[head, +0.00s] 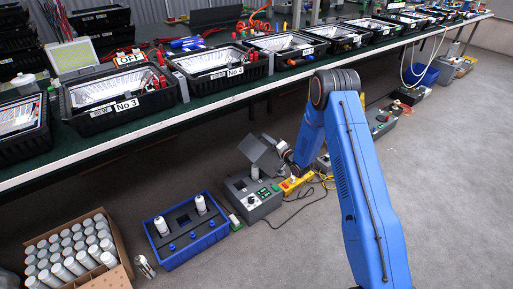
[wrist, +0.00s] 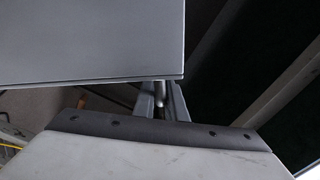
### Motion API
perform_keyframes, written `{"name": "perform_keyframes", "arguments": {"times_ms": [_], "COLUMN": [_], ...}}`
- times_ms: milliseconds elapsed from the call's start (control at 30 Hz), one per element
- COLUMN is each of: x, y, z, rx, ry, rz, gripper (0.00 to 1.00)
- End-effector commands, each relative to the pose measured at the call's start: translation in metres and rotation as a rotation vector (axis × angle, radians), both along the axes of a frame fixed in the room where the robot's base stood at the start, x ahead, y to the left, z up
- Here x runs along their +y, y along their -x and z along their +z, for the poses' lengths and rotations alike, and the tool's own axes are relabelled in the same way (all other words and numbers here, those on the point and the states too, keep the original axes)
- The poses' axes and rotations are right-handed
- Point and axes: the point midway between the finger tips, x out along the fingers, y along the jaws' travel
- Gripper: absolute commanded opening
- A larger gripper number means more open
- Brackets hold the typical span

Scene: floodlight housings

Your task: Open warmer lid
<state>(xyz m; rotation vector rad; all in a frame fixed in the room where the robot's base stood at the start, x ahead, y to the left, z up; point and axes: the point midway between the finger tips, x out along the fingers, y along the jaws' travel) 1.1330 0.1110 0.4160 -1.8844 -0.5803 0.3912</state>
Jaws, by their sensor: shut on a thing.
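The warmer (head: 250,197) is a grey box with green-lit controls on its front, standing on the floor below the long bench. Its lid (head: 262,155) is a dark grey panel, raised and tilted up above the box. My gripper (head: 284,152) is at the right edge of the lid, at the end of my blue arm. In the wrist view the lid (wrist: 90,45) fills the upper left as a flat grey plate. My gripper (wrist: 162,98) is shut on a small metal rod or handle at the lid's lower edge. A white bottle (head: 255,173) stands in the warmer, under the raised lid.
A blue crate (head: 190,245) with white bottles stands left of the warmer. A cardboard box (head: 115,260) of bottles is further left. A yellow power strip (head: 295,186) and cables lie to the right. The bench (head: 150,130) with black housings overhangs behind.

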Motion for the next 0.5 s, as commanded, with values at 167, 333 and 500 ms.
{"name": "perform_keyframes", "arguments": {"times_ms": [167,333,500], "x": [-0.037,-0.063,-0.082], "y": [-0.025,-0.043,-0.056], "z": [-0.001,-0.008,-0.016], "rx": [0.084,0.155,0.188], "ry": [-0.131,-0.236,-0.284], "rz": [-0.002,-0.003,-0.002], "gripper": [0.0,0.0,0.0]}}
